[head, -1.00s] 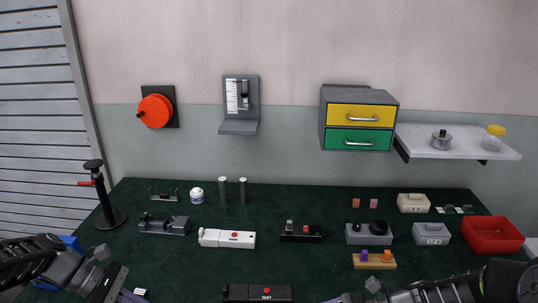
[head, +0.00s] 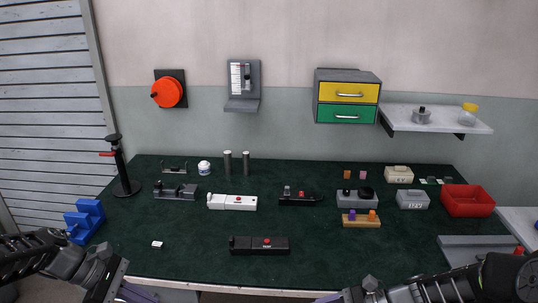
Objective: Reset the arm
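My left arm comes in from the lower left, and its gripper (head: 125,293) is at the bottom edge, in front of the table's front edge. My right arm comes in from the lower right, and its gripper (head: 335,298) is also at the bottom edge, partly cut off. The fingers of both are too cropped to show whether they are open or shut. Neither gripper is seen touching any object on the dark green table (head: 200,265).
A black test box (head: 258,246) lies near the front edge. A blue stepped block (head: 85,220) and a small black-and-white piece (head: 158,245) are at front left. A red bin (head: 467,201) stands at right. The front middle-right of the table is clear.

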